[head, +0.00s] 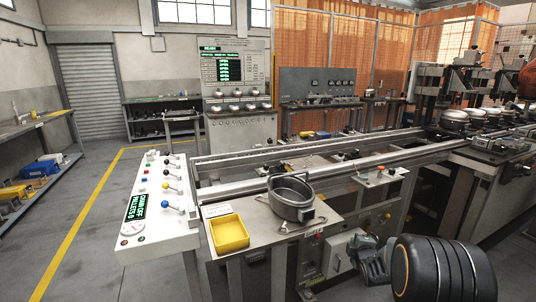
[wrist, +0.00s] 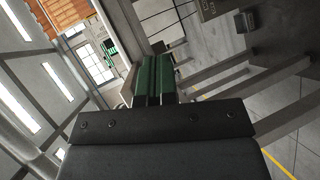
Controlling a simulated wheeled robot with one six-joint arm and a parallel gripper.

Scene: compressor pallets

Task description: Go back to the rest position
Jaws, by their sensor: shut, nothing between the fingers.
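My gripper (wrist: 154,80) shows in the wrist view with its two green fingers side by side and closed, with nothing seen between them. The wrist view is strongly tilted, and the fingers point out into the hall, with no object near their tips. In the head view I cannot clearly make out the gripper.
A white control panel (head: 157,207) with coloured knobs stands at left of the conveyor (head: 240,162). A yellow tray (head: 229,232) and a grey metal pot (head: 291,198) are on the near bench. Compressor domes (head: 455,117) stand far right. The floor (head: 90,200) at left is open.

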